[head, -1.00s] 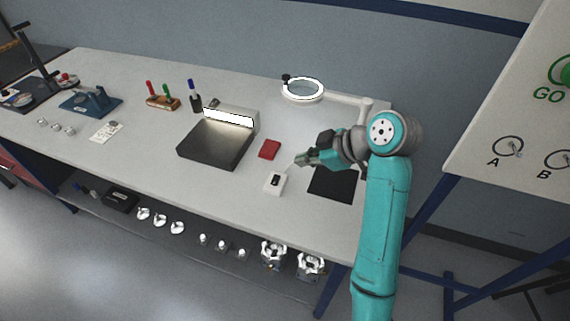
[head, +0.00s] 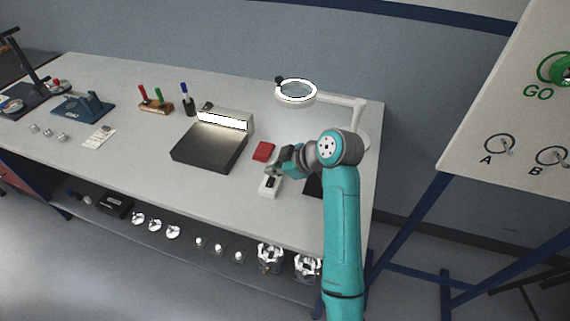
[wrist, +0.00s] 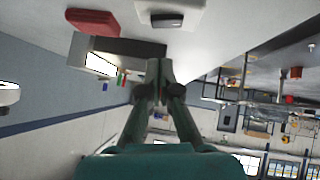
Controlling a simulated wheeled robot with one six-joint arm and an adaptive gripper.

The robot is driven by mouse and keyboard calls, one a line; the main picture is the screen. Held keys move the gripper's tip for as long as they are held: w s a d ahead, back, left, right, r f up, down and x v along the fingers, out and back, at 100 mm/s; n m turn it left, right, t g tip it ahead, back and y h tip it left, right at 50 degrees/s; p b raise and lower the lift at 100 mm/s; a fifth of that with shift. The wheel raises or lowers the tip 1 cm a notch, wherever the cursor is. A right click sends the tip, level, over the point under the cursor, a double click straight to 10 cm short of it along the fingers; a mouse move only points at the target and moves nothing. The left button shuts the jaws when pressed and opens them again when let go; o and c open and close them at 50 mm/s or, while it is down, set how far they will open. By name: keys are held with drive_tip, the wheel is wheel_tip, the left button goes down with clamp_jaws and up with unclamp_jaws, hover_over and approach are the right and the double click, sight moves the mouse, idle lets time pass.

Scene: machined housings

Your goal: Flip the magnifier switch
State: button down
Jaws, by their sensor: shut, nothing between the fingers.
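The magnifier (head: 297,91) is a round white ring on a pale arm at the back right of the bench; its ring looks bright. A small white switch box (head: 265,192) with a black rocker lies near the front edge. My gripper (head: 270,169) is shut and empty, close to the far end of this box and partly over it. In the wrist view my closed fingertips (wrist: 160,70) show in the middle, and the white box (wrist: 190,18) with its black rocker (wrist: 168,20) lies beyond them at the top. I cannot tell whether the fingers touch it.
A red block (head: 263,151) lies just behind the switch box. A dark inspection tray with a lit panel (head: 222,121) stands to the left. A black mat (head: 313,186) is partly hidden by my arm. The bench front between tray and switch box is clear.

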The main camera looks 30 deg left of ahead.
sight(270, 182)
drive_tip(key=shift+w+f, duration=0.2)
drive_tip(key=shift+f, duration=0.7)
drive_tip(key=shift+w+f, duration=0.2)
drive_tip(key=shift+f, duration=0.7)
